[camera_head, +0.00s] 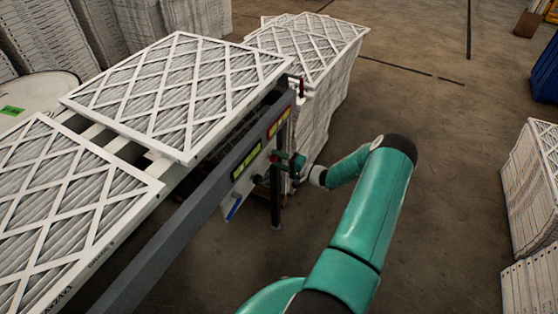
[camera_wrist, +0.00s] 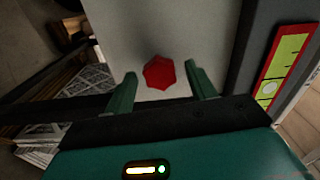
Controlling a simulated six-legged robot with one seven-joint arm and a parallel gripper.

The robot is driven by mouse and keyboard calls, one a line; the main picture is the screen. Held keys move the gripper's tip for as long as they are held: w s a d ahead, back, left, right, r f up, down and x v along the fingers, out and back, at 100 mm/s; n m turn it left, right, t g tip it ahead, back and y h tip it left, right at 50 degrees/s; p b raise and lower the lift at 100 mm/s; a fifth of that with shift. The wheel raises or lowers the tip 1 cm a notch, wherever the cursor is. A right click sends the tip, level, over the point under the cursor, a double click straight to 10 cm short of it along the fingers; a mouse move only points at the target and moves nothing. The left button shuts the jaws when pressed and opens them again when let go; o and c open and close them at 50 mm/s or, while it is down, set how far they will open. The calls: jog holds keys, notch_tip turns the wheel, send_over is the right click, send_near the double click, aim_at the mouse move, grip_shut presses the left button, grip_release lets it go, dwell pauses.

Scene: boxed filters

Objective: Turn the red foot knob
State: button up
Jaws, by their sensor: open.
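The red knob (camera_wrist: 159,72) shows in the wrist view as a faceted red shape on a pale grey panel (camera_wrist: 180,25). My gripper (camera_wrist: 162,82) is open, with one green finger to the left of the knob and one to the right. Gaps show between the knob and both fingers, and I cannot tell how far the fingertips reach in depth. In the head view my gripper (camera_head: 290,160) is at the side of the conveyor frame, low at its far end.
A grey rail (camera_head: 190,225) with yellow and red labels runs beside my arm. White-framed filters (camera_head: 185,85) lie on the conveyor. Stacked filters (camera_head: 315,50) stand behind its far end, and more (camera_head: 535,185) stand at the right. Floor (camera_head: 450,140) right of my arm is clear.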

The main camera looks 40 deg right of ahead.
jog(key=v, duration=1.3)
jog(key=shift+s, duration=0.4)
